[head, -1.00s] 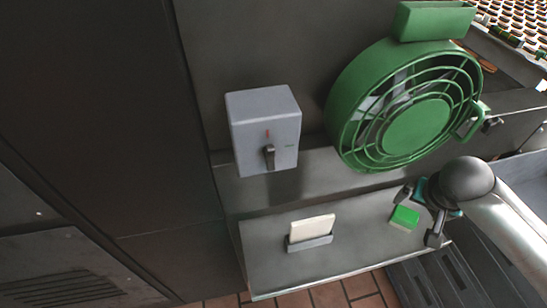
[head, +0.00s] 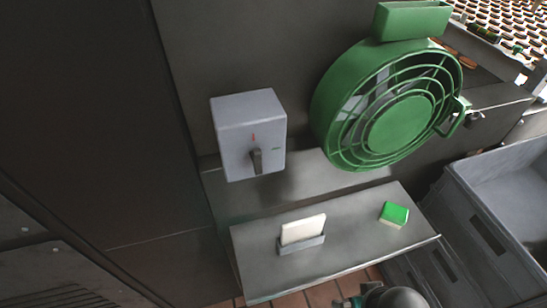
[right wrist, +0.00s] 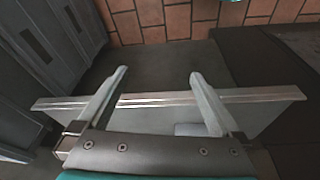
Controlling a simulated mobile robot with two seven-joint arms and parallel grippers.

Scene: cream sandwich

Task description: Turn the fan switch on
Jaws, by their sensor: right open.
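The fan switch (head: 249,135) is a grey box on the dark wall, left of the fan. Its dark knob (head: 256,161) stands roughly upright below a small red mark, with a faint green mark to the right. The green round fan (head: 398,122) with a wire guard stands at upper right. My right gripper (right wrist: 158,78) is open and empty in the right wrist view, in front of the shelf's edge. In the head view only part of my right arm shows at the bottom edge, well below the switch. My left gripper is out of view.
A metal shelf (head: 262,262) below the switch holds a white block in a grey holder (head: 302,245) and a green sponge (head: 394,213). Grey crates (head: 485,225) stand at right. The space before the switch is clear.

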